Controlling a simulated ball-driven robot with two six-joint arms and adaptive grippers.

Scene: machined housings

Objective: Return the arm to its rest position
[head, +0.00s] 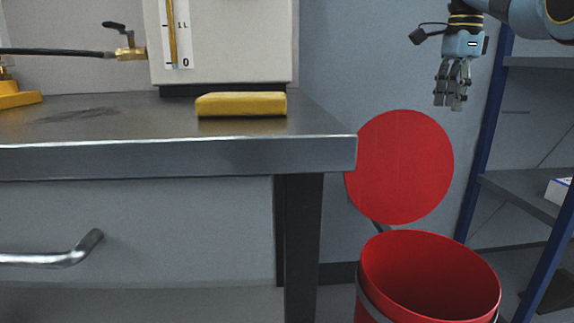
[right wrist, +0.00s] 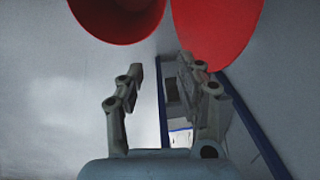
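My right gripper (head: 449,98) hangs at the upper right of the head view, fingers pointing down, above and to the right of the red disc-shaped lid. In the right wrist view the two sides of the right gripper (right wrist: 161,68) stand apart with nothing between them. It touches nothing that I can see. My right arm (head: 520,15) comes in from the top right corner. My left arm and left gripper are not in view.
An open red bin (head: 400,265) stands below, its round red lid (head: 400,167) raised behind it. A metal bench (head: 180,155) at left carries a yellow block (head: 241,104) and a white gauge unit (head: 235,40). Blue-framed shelving (head: 487,125) stands close at right.

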